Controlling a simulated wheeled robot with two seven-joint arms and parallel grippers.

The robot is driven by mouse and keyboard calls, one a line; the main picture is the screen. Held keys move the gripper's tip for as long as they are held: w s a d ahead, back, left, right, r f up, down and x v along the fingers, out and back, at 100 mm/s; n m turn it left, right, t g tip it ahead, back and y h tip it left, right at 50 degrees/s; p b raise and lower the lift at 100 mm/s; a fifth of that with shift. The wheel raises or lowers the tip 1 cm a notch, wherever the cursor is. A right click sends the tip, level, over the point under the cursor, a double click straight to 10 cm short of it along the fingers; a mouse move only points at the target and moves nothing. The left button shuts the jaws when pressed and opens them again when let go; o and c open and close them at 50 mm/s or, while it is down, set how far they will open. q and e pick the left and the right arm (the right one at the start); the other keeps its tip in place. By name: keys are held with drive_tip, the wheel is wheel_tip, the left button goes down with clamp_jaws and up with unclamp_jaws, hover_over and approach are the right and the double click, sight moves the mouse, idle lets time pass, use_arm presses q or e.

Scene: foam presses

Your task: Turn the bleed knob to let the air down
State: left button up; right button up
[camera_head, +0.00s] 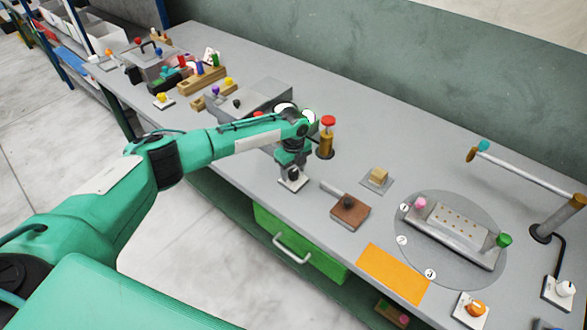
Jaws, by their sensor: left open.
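My left gripper (292,173) reaches in from the left and points down at the front edge of the table, above a small white plate (292,184) with a dark part on it. The fingertips are small, and I cannot tell whether they touch that part. Several knobs are in view, and none is clearly marked as the bleed knob. An orange knob (476,308) sits on a white plate at the front right. My right gripper is out of view.
A brass cylinder with a red top (327,137) stands close behind my left gripper. A brown block (349,212), an orange mat (393,273) and a round plate with a grey fixture (452,233) lie to the right. A green drawer (325,262) is below. The back middle tabletop is clear.

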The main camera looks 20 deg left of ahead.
use_arm(q)
drive_tip(key=shift+c, duration=0.2)
drive_tip(key=c, duration=0.9)
drive_tip(key=shift+c, duration=0.2)
drive_tip(key=shift+n, duration=0.3)
drive_tip(key=n+p, duration=0.2)
drive_tip(key=n, duration=0.2)
drive_tip(key=shift+r+n, duration=0.1)
drive_tip(key=shift+n, duration=0.2)
drive_tip(key=n+p, duration=0.2)
drive_tip(key=n, duration=0.2)
drive_tip(key=n+p, duration=0.2)
drive_tip(key=n, duration=0.3)
drive_tip(key=shift+n+p, duration=0.85)
drive_tip(key=shift+n, duration=0.95)
